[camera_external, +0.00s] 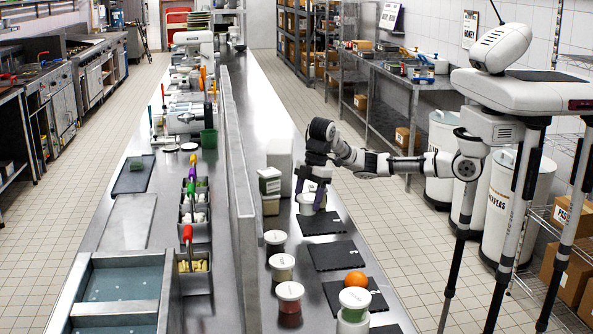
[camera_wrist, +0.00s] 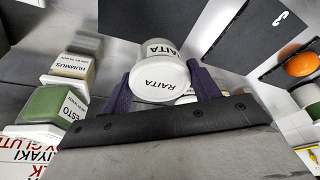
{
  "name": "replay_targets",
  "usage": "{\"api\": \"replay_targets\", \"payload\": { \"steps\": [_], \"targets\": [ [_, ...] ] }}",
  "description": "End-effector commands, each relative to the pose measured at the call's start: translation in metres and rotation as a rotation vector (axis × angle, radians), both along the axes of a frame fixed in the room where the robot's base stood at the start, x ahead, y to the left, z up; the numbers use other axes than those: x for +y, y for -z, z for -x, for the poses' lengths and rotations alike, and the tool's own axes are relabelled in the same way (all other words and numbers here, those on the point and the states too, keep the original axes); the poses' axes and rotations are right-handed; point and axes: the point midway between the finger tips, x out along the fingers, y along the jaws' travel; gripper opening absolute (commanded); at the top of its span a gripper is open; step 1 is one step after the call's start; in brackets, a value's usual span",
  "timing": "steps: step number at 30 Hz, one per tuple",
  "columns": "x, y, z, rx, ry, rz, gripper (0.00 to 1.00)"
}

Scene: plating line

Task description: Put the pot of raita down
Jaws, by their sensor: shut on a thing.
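The pot of raita (camera_wrist: 160,75) is a white round tub with a lid marked RAITA. It sits between the two purple fingers of my gripper (camera_wrist: 160,92) in the wrist view. In the external view my gripper (camera_external: 312,190) points down over the steel counter at the far end of the row of dark mats, shut on the white pot (camera_external: 307,204). The pot is at or just above the counter; I cannot tell whether its base touches.
Dark mats (camera_external: 332,255) lie along the counter, one bearing an orange (camera_external: 356,278). Lidded pots (camera_external: 282,266) stand along the left side. A hummus tub (camera_wrist: 72,66) and a pesto tub (camera_wrist: 50,104) stand close by. A low steel divider (camera_external: 236,190) runs along the left.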

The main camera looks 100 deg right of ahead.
Motion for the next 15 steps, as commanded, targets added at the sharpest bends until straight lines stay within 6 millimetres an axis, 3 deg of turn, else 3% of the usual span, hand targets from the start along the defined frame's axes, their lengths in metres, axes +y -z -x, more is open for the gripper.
{"api": "replay_targets", "payload": {
  "steps": [10,15],
  "targets": [
    [0.0,0.039,0.0,0.001,-0.001,0.001,0.36],
    [0.0,0.044,0.0,-0.001,-0.001,0.0,0.36]
  ]
}}
